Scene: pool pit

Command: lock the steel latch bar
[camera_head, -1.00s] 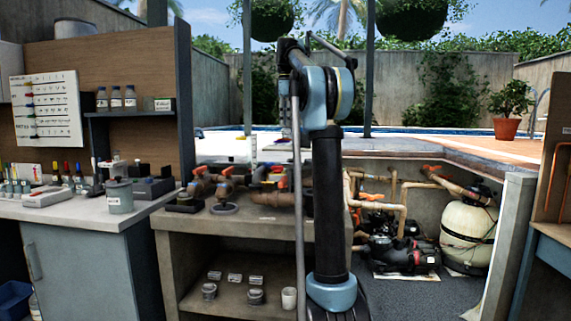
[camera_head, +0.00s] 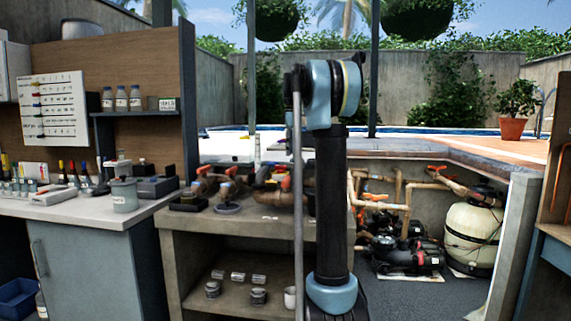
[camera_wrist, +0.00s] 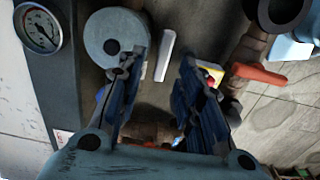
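In the wrist view, my gripper (camera_wrist: 164,64) has its two dark blue fingers apart, with nothing held between them. A short pale grey bar (camera_wrist: 165,55) lies just past the fingertips; it may be the steel latch bar, but I cannot tell for sure. It is beside a round grey cap or housing (camera_wrist: 114,36) behind the left finger. Whether a finger touches the bar is unclear. In the head view my gripper is hidden behind my own arm, and I cannot make out a latch bar there.
A pressure gauge (camera_wrist: 38,30) is at upper left in the wrist view, and a red valve handle (camera_wrist: 259,75) is right of the fingers. In the head view, a workbench with pipes and valves (camera_head: 260,226) stands behind my arm. A pump (camera_head: 405,254) and tank (camera_head: 472,236) are at right.

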